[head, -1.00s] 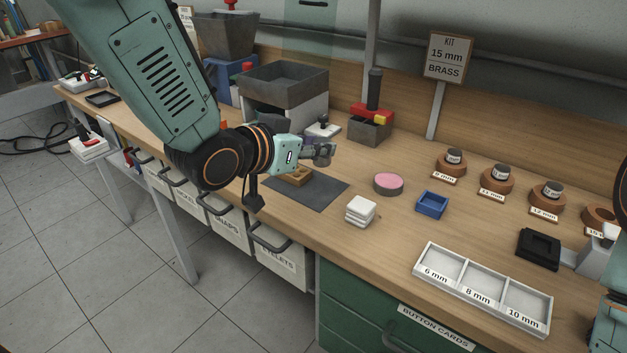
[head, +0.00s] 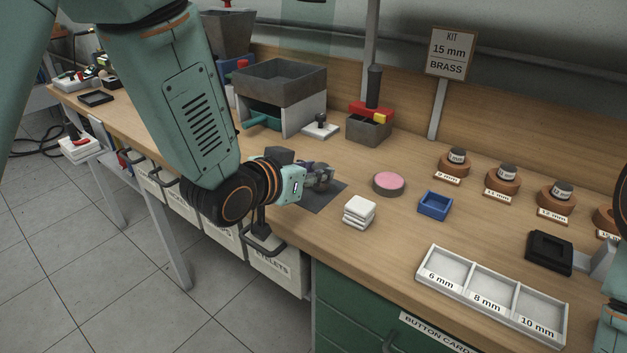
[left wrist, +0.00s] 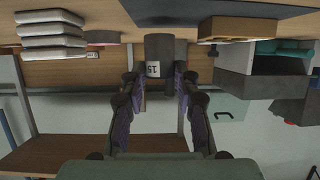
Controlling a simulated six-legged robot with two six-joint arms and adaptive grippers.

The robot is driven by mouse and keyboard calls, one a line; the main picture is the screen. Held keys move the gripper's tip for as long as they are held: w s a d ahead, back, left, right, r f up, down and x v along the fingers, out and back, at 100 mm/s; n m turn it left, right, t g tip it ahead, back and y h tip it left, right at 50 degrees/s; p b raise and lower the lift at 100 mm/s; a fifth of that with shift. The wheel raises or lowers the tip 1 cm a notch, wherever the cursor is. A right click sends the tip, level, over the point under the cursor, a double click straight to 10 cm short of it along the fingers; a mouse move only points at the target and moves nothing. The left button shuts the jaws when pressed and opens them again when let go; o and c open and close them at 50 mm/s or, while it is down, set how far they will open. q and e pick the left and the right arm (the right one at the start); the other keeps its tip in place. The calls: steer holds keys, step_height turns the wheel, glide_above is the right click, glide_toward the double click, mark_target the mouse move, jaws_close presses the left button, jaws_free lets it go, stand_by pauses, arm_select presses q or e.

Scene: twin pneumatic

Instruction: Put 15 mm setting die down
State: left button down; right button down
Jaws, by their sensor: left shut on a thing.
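My left gripper (head: 322,174) is shut on the 15 mm setting die, a dark grey cylinder with a white "15" label. The die (left wrist: 160,52) shows between the fingertips in the left wrist view, which is upside down. In the head view the gripper hangs over the dark grey mat (head: 328,198), and I cannot make out the die apart from the fingers. A brown holder (head: 603,220) at the far right edge, partly cut off, has a label that seems to read 15. My right gripper is not in view.
Dies stand in holders marked 9 mm (head: 456,160), 11 mm (head: 504,178) and 12 mm (head: 557,196). White squares (head: 359,211), a pink disc (head: 389,182) and a blue tray (head: 435,204) lie right of the mat. A brown block (left wrist: 238,29) shows in the wrist view.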

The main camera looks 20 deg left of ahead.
arm_select(q)
steer(key=shift+f, duration=0.7)
steer(key=shift+w, duration=0.2)
steer(key=shift+f, duration=0.15)
steer(key=c, duration=1.3)
jaws_free()
steer(key=shift+s, duration=0.2)
steer(key=o, duration=0.3)
steer(key=shift+w+f, duration=0.1)
steer(key=shift+w, duration=0.05)
